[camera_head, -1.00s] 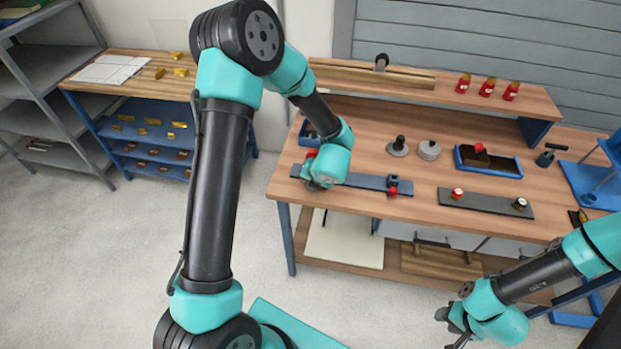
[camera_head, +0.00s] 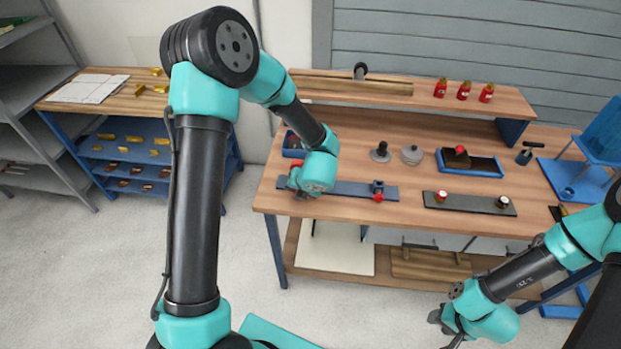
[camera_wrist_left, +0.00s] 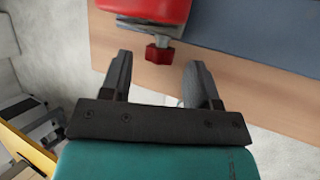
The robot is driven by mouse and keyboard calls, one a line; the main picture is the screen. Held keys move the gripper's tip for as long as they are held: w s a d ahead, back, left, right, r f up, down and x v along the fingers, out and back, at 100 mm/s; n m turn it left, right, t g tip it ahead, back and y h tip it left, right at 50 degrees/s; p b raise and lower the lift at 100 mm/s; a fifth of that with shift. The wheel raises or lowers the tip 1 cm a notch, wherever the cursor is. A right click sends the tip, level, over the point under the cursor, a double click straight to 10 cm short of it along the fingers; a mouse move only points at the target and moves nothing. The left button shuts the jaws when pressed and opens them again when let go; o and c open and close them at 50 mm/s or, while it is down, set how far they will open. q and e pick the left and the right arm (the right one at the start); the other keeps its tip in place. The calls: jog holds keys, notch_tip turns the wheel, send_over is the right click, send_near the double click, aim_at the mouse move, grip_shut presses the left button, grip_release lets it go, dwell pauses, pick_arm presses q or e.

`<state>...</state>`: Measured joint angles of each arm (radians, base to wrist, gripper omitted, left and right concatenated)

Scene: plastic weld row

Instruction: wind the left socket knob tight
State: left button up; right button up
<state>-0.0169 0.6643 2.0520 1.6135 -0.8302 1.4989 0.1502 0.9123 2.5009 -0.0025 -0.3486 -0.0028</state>
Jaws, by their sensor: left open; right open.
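The left socket knob (camera_wrist_left: 160,54) is a small red knob below a red piece (camera_wrist_left: 150,9) and a pale metal part. In the left wrist view it lies just beyond and between the fingertips of my left gripper (camera_wrist_left: 158,72), which is open, with a gap on both sides. In the head view my left gripper (camera_head: 301,193) is at the left end of the blue-grey bar (camera_head: 340,188) and mostly hides the knob; some red (camera_head: 293,177) shows beside it. My right gripper (camera_head: 441,322) is open and empty in front of the bench, at lower right.
A second socket (camera_head: 378,186) with a red knob stands on the bar's right end. A dark plate (camera_head: 470,203) with two small knobs lies to the right. Discs, a blue tray (camera_head: 472,170) and red bottles (camera_head: 463,91) stand farther back. The bench's front edge runs close below the bar.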

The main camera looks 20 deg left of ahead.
pick_arm(q)
jog(key=v, duration=1.5)
jog(key=shift+r, duration=0.25)
jog(key=shift+s, duration=0.1)
